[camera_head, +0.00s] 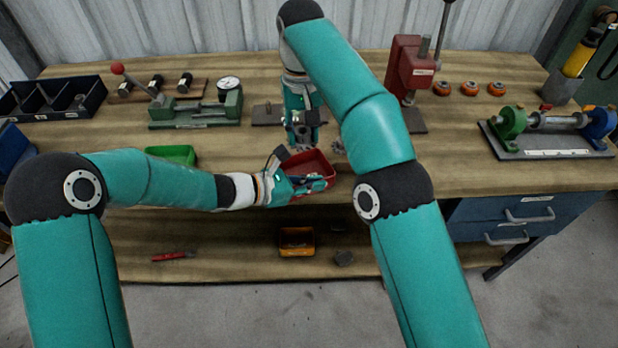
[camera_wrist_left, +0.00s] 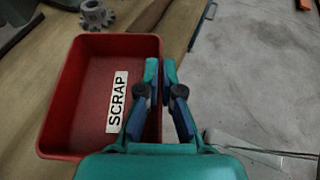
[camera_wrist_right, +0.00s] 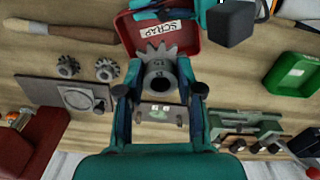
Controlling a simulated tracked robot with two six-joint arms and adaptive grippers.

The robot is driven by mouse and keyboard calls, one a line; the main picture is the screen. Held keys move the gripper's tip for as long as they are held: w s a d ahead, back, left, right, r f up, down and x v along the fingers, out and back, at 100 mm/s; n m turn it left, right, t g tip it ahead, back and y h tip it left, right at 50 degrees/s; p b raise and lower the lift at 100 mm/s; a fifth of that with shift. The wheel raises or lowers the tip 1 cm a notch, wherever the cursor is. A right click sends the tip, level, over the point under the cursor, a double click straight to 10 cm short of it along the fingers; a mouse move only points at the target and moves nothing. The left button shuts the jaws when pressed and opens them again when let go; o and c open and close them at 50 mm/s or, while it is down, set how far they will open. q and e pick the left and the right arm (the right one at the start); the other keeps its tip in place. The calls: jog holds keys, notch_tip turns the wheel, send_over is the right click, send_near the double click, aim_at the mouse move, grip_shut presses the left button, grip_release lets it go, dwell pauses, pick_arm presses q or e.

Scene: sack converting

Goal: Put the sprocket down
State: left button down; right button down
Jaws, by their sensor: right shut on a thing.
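My right gripper (camera_wrist_right: 160,90) is shut on a grey toothed sprocket (camera_wrist_right: 162,62) with a round hub. In the right wrist view the sprocket overlaps the near part of the red SCRAP bin (camera_wrist_right: 190,40); its height above the table is unclear. In the head view my right gripper (camera_head: 302,143) points down at the bin's back left (camera_head: 322,163). My left gripper (camera_wrist_left: 161,68) is at the bin's right wall in the left wrist view, fingertips close together; whether they clasp the wall is unclear. The bin's visible floor is empty (camera_wrist_left: 90,90).
Two more sprockets (camera_wrist_right: 68,66) (camera_wrist_right: 105,69) lie on the bench beside a wooden handle (camera_wrist_right: 75,32). A green bin (camera_head: 172,154) stands left of my left gripper. A red press (camera_head: 408,70) and green fixture (camera_head: 195,107) stand behind.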

notch_tip(320, 180, down, 2)
jog(key=shift+d+n, duration=0.1)
jog(key=shift+n, duration=0.9)
send_over(304, 171)
jog(key=s, duration=0.3)
jog(key=shift+n, duration=0.3)
notch_tip(304, 171, down, 6)
jog(key=shift+f, duration=2.4)
jog(key=c, duration=0.7)
grip_release()
jog(key=shift+f, duration=0.1)
jog(key=shift+c, duration=0.2)
